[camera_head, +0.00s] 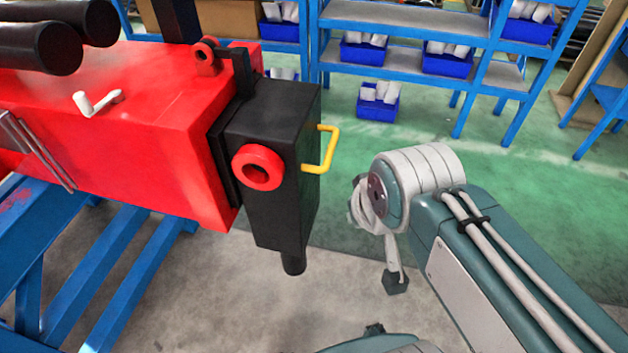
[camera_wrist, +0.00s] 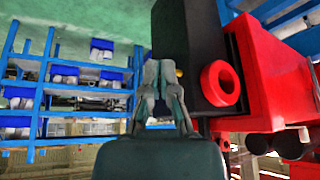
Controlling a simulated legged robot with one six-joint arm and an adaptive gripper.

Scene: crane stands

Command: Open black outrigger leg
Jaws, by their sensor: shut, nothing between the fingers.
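The black outrigger leg (camera_head: 285,135) is an upright block at the end of the red beam (camera_head: 140,130), with a red ring (camera_head: 258,168) on its face and a black foot below. A yellow handle (camera_head: 328,150) sticks out from its right side. In the wrist view the leg (camera_wrist: 205,45) fills the top middle, beside the red ring (camera_wrist: 221,83). My gripper (camera_wrist: 163,72) is shut and empty, its fingers in front of the leg. Only a bit of the yellow handle (camera_wrist: 179,72) shows beside the fingers; contact cannot be told.
Blue shelves (camera_head: 400,25) with blue bins (camera_head: 378,103) stand at the back. A blue stand (camera_head: 115,270) holds the beam at the left. A white crank (camera_head: 98,102) sits on the beam.

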